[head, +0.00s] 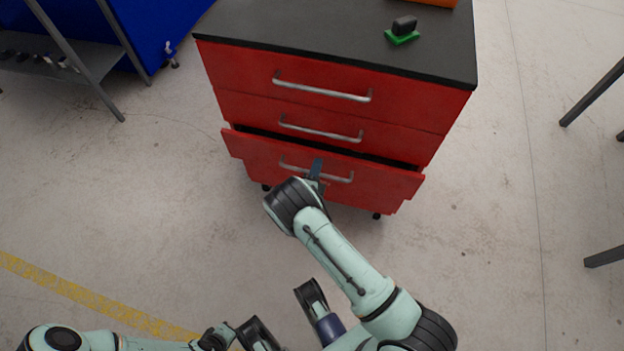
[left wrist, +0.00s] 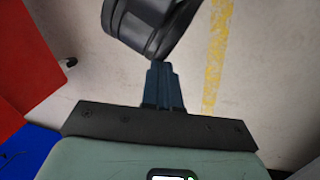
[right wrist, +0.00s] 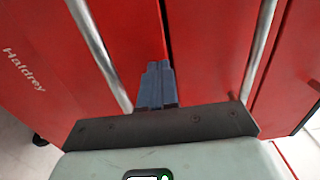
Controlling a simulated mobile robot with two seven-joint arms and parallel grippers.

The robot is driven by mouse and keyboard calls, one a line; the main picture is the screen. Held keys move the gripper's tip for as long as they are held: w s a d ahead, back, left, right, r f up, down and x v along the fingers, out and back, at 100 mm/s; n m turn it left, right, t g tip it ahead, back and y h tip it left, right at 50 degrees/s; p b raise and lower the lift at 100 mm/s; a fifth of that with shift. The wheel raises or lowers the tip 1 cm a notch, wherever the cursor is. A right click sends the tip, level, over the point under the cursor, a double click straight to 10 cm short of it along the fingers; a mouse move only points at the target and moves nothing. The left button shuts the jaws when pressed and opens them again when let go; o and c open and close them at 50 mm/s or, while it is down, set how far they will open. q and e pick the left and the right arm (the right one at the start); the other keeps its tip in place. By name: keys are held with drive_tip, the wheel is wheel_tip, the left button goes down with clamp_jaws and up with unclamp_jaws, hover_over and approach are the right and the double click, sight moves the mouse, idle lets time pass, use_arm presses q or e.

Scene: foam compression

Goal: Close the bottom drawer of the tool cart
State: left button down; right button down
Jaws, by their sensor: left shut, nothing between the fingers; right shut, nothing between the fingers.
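The red tool cart (head: 340,100) has a dark top and stacked drawers with bar handles. Its bottom drawer (head: 255,156) stands partly out, with a dark gap along its top edge; the drawers above look flush. My right gripper (head: 317,165) is shut and empty at the bottom drawer's front, by the handle (head: 340,178). In the right wrist view its fingertips (right wrist: 158,66) lie near the drawer front's upper edge, beside the bottom drawer's handle (right wrist: 98,50); I cannot tell whether they touch. My left gripper (left wrist: 162,68) is shut and empty above the floor, away from the cart.
A green-and-black object (head: 403,34) and an orange item (head: 440,2) sit on the cart top. A grey shelf (head: 75,60) and a blue object (head: 160,30) stand left; dark metal legs (head: 592,93) stand right. Floor around the cart is mostly clear.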

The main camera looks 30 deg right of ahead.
sight(320, 156)
use_arm(q)
drive_tip(key=shift+w+a+f, duration=0.1)
drive_tip(key=shift+w, duration=0.1)
use_arm(e)
drive_tip(key=shift+w+d, duration=0.35)
drive_tip(key=shift+d, duration=0.05)
